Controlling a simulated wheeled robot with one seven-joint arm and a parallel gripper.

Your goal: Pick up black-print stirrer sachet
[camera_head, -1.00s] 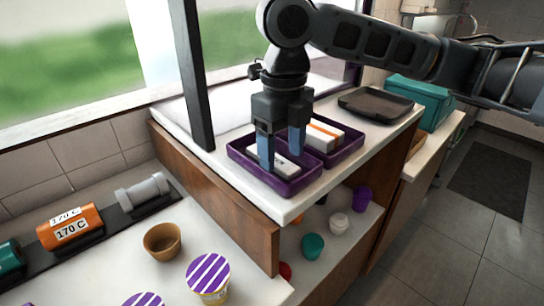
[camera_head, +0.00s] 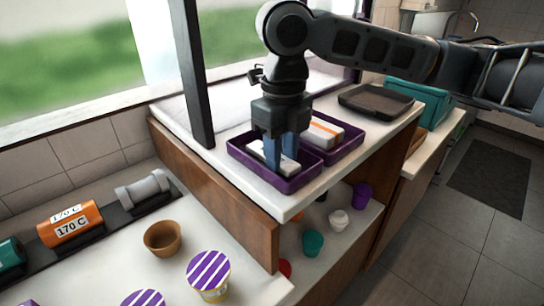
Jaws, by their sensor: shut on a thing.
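The black-print stirrer sachet (camera_head: 287,166) is a white packet with dark marking in the near purple tray (camera_head: 291,185) on the white counter. My gripper (camera_head: 281,163) reaches down into this tray. Its two blue fingers are shut on the sachet, one on either side. The fingers hide part of the sachet. I cannot tell whether the sachet still touches the tray floor.
A second purple tray (camera_head: 349,148) with an orange-striped white packet (camera_head: 324,132) adjoins the near one. A dark tray (camera_head: 375,101) lies farther back. A dark post (camera_head: 195,85) stands left of my gripper. Cups stand on the lower counter.

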